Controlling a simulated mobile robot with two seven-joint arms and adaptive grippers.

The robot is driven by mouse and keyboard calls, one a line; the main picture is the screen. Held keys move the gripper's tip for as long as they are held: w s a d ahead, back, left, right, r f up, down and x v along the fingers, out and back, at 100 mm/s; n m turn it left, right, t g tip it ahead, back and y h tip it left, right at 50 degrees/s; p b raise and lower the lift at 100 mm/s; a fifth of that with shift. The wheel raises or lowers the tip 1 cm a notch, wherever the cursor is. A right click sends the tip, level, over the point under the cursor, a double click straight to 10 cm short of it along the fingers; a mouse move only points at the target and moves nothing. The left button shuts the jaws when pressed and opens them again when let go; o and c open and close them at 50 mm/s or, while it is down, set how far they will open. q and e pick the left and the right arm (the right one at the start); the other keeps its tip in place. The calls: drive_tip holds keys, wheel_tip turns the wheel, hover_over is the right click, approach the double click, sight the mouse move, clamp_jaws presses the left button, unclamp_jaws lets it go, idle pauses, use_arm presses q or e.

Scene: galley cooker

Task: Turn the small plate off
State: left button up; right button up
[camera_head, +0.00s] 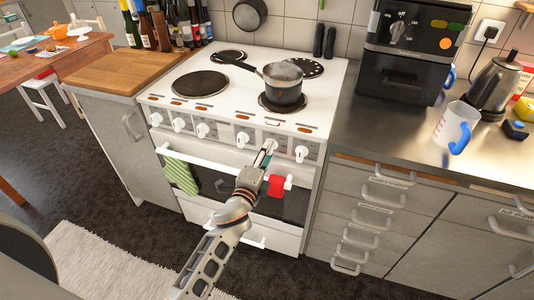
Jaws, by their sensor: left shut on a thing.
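The white cooker (240,85) has several hotplates on its top. A small dark plate (228,56) is at the back left, a larger dark plate (200,84) at the front left, and a pot with a long handle (283,88) covers most of the front right plate. White knobs line the front panel, among them one at its right end (301,153) and one left of my gripper (242,138). My left gripper (267,150) is at the panel between these two, shut on a knob that its fingers mostly hide. The knob's setting cannot be read. My right gripper is not in view.
A green striped towel (180,175) and a red cloth (276,186) hang on the oven rail below the knobs. A coffee machine (403,60), a measuring jug (456,125) and a kettle (495,85) stand on the right counter.

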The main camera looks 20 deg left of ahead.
use_arm(q)
drive_tip(key=shift+n, duration=0.4)
drive_tip(key=o, duration=1.1)
drive_tip(key=s, duration=1.2)
drive_tip(key=shift+a, duration=0.15)
